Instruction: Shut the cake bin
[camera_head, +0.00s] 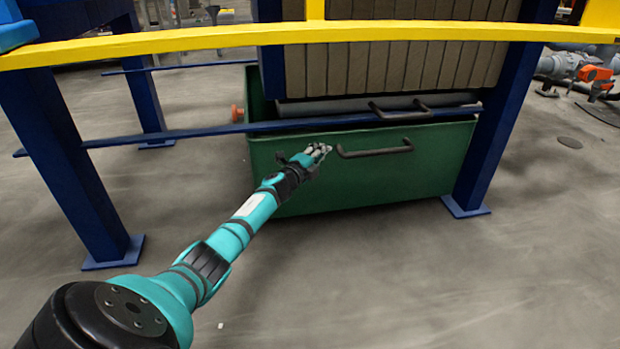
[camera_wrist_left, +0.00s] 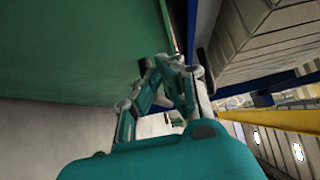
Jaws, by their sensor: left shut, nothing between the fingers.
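The green cake bin (camera_head: 400,168) sits under the filter press between its blue legs. A dark bar handle (camera_head: 375,149) is on its front face, and a second dark handle (camera_head: 400,110) shows higher up, behind the blue rail. My left gripper (camera_head: 322,150) is shut and empty in front of the bin's front face, just left of the front handle. In the left wrist view the gripper (camera_wrist_left: 172,62) points along the green bin wall (camera_wrist_left: 80,50). I cannot tell whether it touches the bin. My right gripper is not in view.
A blue horizontal rail (camera_head: 220,131) runs across just above the bin's front edge. Blue legs (camera_head: 75,170) stand left and right, with a yellow beam (camera_head: 200,40) above. The grey floor (camera_head: 400,270) in front is clear.

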